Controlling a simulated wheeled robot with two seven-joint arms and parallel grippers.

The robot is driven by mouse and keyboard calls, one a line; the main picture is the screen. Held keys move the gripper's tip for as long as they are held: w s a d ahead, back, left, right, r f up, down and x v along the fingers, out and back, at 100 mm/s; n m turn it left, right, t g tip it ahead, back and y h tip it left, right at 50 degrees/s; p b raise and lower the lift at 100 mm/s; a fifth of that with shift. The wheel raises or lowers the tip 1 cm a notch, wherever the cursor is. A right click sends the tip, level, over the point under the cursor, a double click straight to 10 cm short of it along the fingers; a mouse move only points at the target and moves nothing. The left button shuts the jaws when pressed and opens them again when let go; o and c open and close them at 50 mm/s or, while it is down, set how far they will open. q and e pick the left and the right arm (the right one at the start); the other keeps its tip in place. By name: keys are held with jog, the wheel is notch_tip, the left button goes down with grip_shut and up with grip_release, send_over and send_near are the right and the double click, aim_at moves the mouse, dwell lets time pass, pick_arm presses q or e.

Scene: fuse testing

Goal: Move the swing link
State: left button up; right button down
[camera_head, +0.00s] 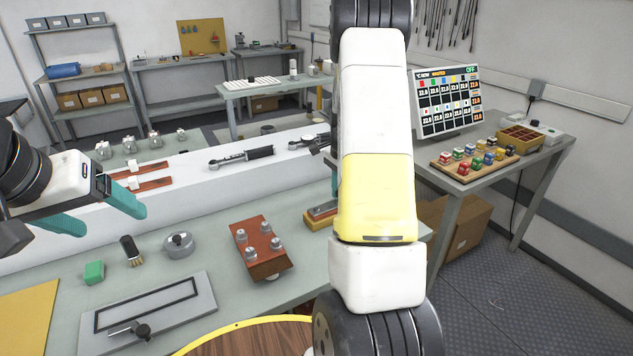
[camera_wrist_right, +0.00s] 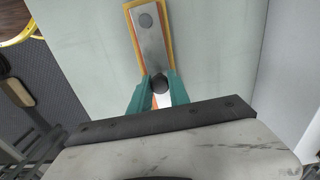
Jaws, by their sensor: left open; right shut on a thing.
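The swing link appears to be the flat grey metal bar (camera_wrist_right: 150,42) on an orange-yellow base (camera_wrist_right: 131,28) in the right wrist view. It has a round pivot at its far end and a black knob (camera_wrist_right: 160,84) at its near end. My right gripper (camera_wrist_right: 159,92) is shut on that knob with its teal fingers. In the head view, the bar (camera_head: 322,209) and base (camera_head: 318,222) show partly, left of my right arm, which hides the rest and most of the right gripper. My left gripper (camera_head: 106,220) is open and empty above the bench's left side.
A brown block with several metal knobs (camera_head: 262,246) stands left of the base. A round grey pot (camera_head: 178,246), a green block (camera_head: 94,272) and a grey framed plate (camera_head: 150,312) lie further left. A torque wrench (camera_head: 240,157) lies on the raised white ledge behind.

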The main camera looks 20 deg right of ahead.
jog(key=shift+s+m, duration=0.15)
jog(key=shift+m, duration=0.15)
jog(key=c, duration=1.2)
grip_release()
jog(key=shift+c, duration=0.2)
jog(key=shift+r, duration=0.15)
notch_tip(320, 180, up, 8)
jog(key=shift+f, duration=0.2)
jog(key=s+a+r+n+t+y, duration=0.2)
jog(key=s+a+r+n+t, duration=0.2)
jog(key=s+a+r+n, duration=0.95)
jog(key=s+a+r+n+t, duration=0.2)
jog(key=s+a+n, duration=0.1)
jog(key=s+a, duration=0.4)
jog(key=s, duration=0.3)
jog(key=shift+a+r+n, duration=0.15)
jog(key=shift+r+n, duration=0.15)
jog(key=shift+n, duration=0.05)
